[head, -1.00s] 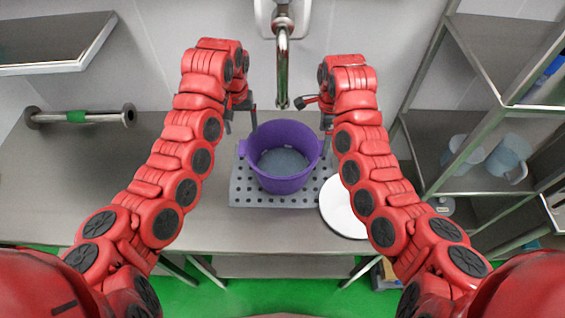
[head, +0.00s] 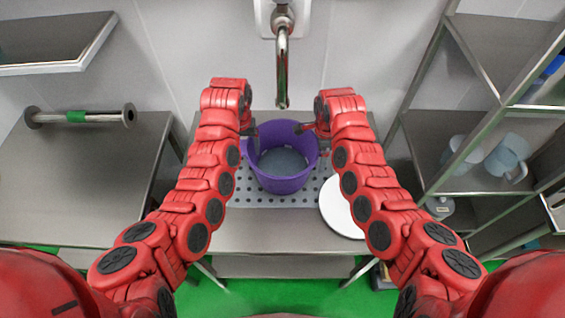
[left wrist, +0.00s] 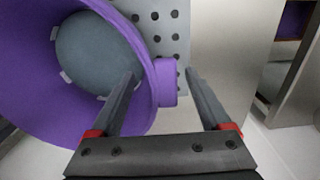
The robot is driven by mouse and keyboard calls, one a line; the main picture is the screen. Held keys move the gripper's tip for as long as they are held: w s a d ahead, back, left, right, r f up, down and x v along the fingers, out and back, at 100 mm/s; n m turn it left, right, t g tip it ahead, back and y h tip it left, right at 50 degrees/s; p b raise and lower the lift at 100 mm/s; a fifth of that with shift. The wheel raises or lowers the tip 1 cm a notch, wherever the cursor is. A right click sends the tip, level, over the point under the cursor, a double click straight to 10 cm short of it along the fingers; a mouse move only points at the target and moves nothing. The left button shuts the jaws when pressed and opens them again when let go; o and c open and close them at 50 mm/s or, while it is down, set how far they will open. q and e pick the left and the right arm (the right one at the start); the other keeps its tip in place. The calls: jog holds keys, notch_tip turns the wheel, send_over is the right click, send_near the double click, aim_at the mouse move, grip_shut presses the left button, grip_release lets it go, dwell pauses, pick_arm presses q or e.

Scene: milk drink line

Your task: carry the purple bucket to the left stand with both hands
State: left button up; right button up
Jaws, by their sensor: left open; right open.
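The purple bucket (head: 283,184) stands upright on a perforated grey mat (head: 300,201) on the middle steel table, below a tap. My left gripper (head: 251,148) is at the bucket's left rim. In the left wrist view its open jaws (left wrist: 160,78) have the bucket's side handle (left wrist: 166,84) between them, one finger over the rim, the other outside. My right gripper (head: 319,142) is open at the right rim; its fingers are mostly hidden by the arm. A separate steel-topped stand (head: 75,190) is at the left.
A metal spool (head: 80,116) lies at the back of the left stand. A white round plate (head: 340,208) lies right of the bucket. The tap (head: 282,70) hangs behind the bucket. A shelf rack (head: 470,178) with light blue jugs (head: 507,157) is at the right. The left stand's front is clear.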

pick_arm(q)
grip_shut()
pick_arm(e)
jog(key=c, duration=1.3)
grip_shut()
pick_arm(q)
jog(key=shift+r, duration=0.15)
pick_arm(e)
jog(key=shift+r, duration=0.15)
